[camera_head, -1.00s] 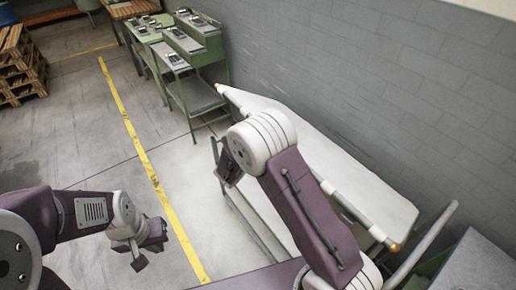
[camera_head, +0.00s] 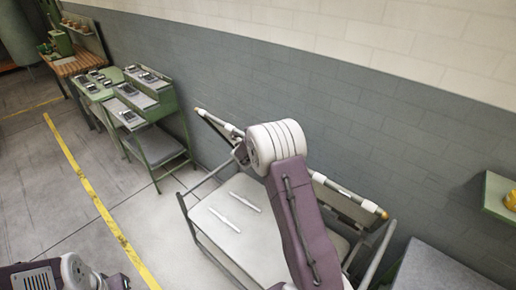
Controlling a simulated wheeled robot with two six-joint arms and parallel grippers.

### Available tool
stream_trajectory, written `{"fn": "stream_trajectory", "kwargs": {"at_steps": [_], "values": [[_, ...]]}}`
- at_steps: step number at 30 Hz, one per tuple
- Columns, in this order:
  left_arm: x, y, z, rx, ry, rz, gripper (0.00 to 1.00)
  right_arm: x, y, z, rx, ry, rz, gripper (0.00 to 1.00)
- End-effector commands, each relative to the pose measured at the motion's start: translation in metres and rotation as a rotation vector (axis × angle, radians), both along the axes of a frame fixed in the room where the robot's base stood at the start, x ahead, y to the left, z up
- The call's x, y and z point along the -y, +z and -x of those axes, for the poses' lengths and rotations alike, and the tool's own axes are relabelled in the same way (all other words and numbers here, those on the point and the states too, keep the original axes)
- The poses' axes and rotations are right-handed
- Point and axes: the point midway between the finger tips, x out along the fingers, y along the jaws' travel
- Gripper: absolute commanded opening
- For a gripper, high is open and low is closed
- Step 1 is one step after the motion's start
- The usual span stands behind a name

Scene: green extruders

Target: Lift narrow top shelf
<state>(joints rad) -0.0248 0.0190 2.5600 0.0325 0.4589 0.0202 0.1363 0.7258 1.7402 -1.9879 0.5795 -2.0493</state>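The narrow top shelf (camera_head: 345,208) runs diagonally along the back of a cart, near the wall. It shows as a thin dark panel under a rail (camera_head: 340,187) with white sleeves and a yellow end. My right arm (camera_head: 295,215) rises across the cart and hides the shelf's middle. Only a dark bit of its wrist end (camera_head: 240,155) shows beside the white joint, close to the rail. The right fingers and any contact with the shelf are hidden. My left arm (camera_head: 75,272) is at the bottom left corner, with its gripper cut off by the frame.
The cart's lower white surface (camera_head: 240,235) is open to view, with two thin white strips on it. A green table (camera_head: 155,140) with small devices stands at the left. A grey surface (camera_head: 440,270) is at the lower right. The floor left of the cart is clear.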

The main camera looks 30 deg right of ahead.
Motion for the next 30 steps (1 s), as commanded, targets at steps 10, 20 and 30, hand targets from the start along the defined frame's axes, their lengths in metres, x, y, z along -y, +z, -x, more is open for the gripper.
{"fn": "stream_trajectory", "kwargs": {"at_steps": [10,20,30], "values": [[0.0,0.0004,-0.0001,0.0,0.0,0.0,0.0,0.0013,-0.0007,-0.0002,-0.002,0.0,-0.001,0.0],[0.0,0.0005,0.0,0.0,0.0,0.0,0.0,0.0008,-0.0005,-0.0003,-0.001,0.0,-0.002,0.34],[0.0,-0.0021,0.0,0.0,0.0,0.0,0.0,-0.0021,0.0012,0.0022,-0.001,0.002,-0.001,0.34]]}}
